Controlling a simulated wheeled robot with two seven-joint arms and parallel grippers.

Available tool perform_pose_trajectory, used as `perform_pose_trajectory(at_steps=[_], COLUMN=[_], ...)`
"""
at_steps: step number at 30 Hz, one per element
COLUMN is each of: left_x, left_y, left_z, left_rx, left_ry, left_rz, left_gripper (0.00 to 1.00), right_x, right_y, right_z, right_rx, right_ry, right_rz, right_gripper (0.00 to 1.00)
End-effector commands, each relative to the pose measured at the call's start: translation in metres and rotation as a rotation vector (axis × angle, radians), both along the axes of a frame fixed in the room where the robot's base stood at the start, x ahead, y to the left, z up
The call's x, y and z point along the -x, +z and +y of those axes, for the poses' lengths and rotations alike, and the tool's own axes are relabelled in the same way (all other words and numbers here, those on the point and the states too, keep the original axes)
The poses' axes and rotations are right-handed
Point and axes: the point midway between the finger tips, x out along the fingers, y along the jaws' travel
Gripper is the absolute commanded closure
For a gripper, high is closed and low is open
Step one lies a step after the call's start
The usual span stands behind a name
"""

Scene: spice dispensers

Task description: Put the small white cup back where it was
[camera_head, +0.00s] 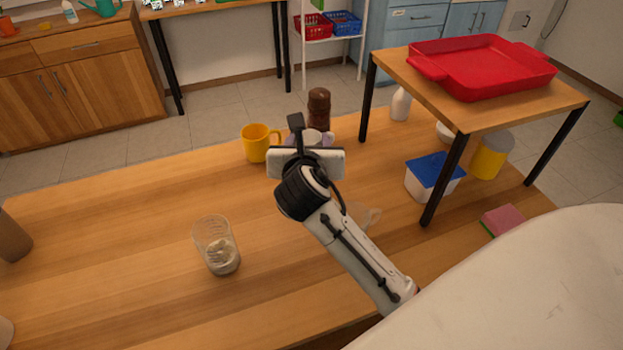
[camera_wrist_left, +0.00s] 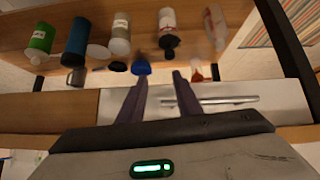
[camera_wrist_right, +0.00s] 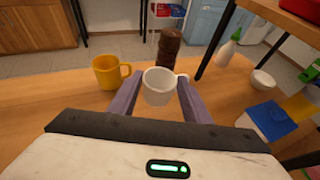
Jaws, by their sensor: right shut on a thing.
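The small white cup (camera_wrist_right: 159,88) is between the fingers of my right gripper (camera_wrist_right: 158,80), which is shut on it. In the right wrist view the cup is upright, its handle pointing right. In the head view my right gripper (camera_head: 310,143) is over the far part of the wooden table and partly hides the cup (camera_head: 311,137). I cannot tell whether the cup touches the table. My left gripper (camera_wrist_left: 160,80) shows only in its wrist view, with fingers apart and nothing between them. It faces a wooden surface with several bottles and jars.
A yellow mug (camera_head: 256,143) stands left of the cup, and a dark brown grinder (camera_head: 319,108) stands just behind it. A clear beaker (camera_head: 217,245) is at front left. A raised stand with a red tray (camera_head: 485,68) is at right, near a blue-lidded box (camera_head: 434,177).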

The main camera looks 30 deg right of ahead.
Motion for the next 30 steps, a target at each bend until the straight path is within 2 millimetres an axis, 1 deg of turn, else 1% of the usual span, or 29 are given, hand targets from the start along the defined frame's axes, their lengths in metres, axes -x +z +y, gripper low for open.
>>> perform_pose_trajectory(at_steps=[1, 3, 5, 7, 10, 13, 20, 24, 26, 30], left_x=[0.000, 0.000, 0.001, 0.001, 0.002, 0.003, 0.003, 0.003, 0.003, 0.003], left_y=[0.000, 0.000, 0.000, -0.001, -0.003, -0.007, -0.010, -0.016, -0.017, -0.017], left_z=[0.000, 0.000, 0.000, 0.000, 0.000, 0.000, 0.000, 0.000, 0.000, 0.000], left_rx=[0.001, 0.001, 0.000, 0.000, 0.001, 0.001, 0.001, 0.001, 0.001, 0.001], left_ry=[0.001, 0.001, 0.001, 0.001, 0.001, 0.000, 0.000, 0.000, 0.000, 0.000], left_rz=[0.000, 0.000, 0.001, 0.002, 0.003, 0.004, 0.005, 0.005, 0.006, 0.006], left_gripper=[0.69, 0.69, 0.69, 0.69, 0.69, 0.69, 0.69, 0.69, 0.69, 0.69], right_x=[-0.009, -0.016, -0.020, -0.021, -0.021, -0.021, -0.021, -0.020, -0.020, -0.021], right_y=[-0.008, -0.015, -0.023, -0.035, -0.056, -0.073, -0.091, -0.112, -0.120, -0.121], right_z=[-0.012, -0.023, -0.029, -0.033, -0.033, -0.032, -0.033, -0.032, -0.032, -0.032], right_rx=[-0.002, -0.002, -0.002, -0.001, -0.002, -0.001, -0.001, -0.001, 0.000, -0.001], right_ry=[-0.012, -0.021, -0.028, -0.030, -0.030, -0.029, -0.030, -0.030, -0.029, -0.029], right_rz=[0.001, 0.000, 0.001, 0.003, 0.004, 0.002, -0.001, 0.002, 0.002, -0.003], right_gripper=[0.83, 0.83, 0.83, 0.83, 0.83, 0.83, 0.83, 0.83, 0.83, 0.83])
